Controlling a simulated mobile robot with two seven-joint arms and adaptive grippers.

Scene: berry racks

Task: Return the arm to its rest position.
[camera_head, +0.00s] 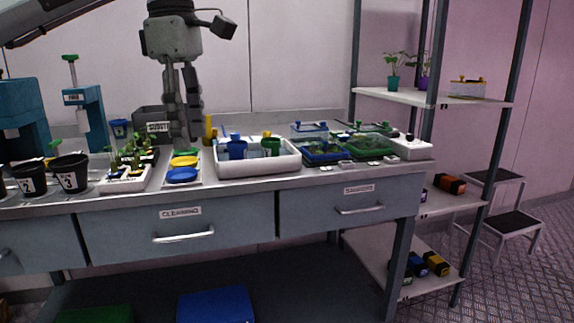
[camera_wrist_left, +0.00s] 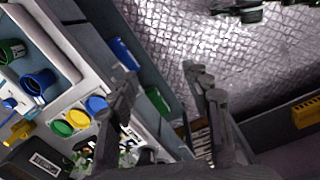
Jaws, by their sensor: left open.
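My left gripper (camera_head: 182,145) hangs down from the upper left over the back of the workbench (camera_head: 232,183). Its fingers show apart with nothing between them in the left wrist view (camera_wrist_left: 160,82). It is above or behind the green, yellow (camera_head: 184,161) and blue (camera_head: 182,175) round dishes; I cannot tell its exact height. The dishes also show left of the fingers in the wrist view, where the blue dish (camera_wrist_left: 96,104) is nearest to them. My right gripper is not in view.
A white bin (camera_head: 257,168) with blue and green cups stands right of the dishes. Seedlings in a white tray (camera_head: 125,183) and black pots (camera_head: 70,173) stand to the left. A grey box (camera_head: 153,118) is behind. A shelf rack (camera_head: 432,98) stands at the right.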

